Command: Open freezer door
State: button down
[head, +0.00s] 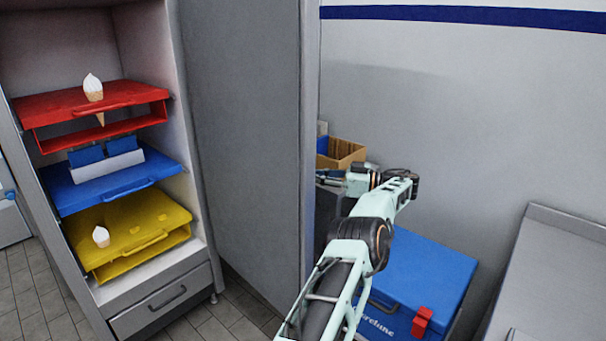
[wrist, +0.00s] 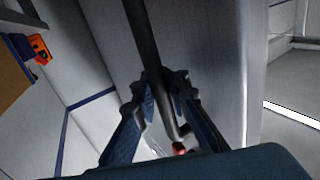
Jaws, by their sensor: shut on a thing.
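A tall grey door-like panel (head: 245,120) stands beside the open shelved cabinet in the head view. I cannot tell for sure whether it is the freezer door or the cabinet's side. My arm reaches past its right edge, and my gripper (head: 330,178) is small and partly hidden there. In the wrist view, a dark bar handle (wrist: 146,40) runs along a grey surface (wrist: 210,50) and ends near a red tip. My gripper (wrist: 162,85) has its two fingers on either side of this bar and is shut on it.
The cabinet holds a red shelf (head: 55,103), a blue shelf (head: 70,198) and a yellow shelf (head: 100,262), with ice-cream cones. A blue cooler box (head: 430,270) stands below my arm. A cardboard box (head: 345,153) is behind my gripper. A grey counter (head: 560,270) is at right.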

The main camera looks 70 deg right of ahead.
jog(key=shift+s+f, duration=0.1)
jog(key=shift+s, duration=0.25)
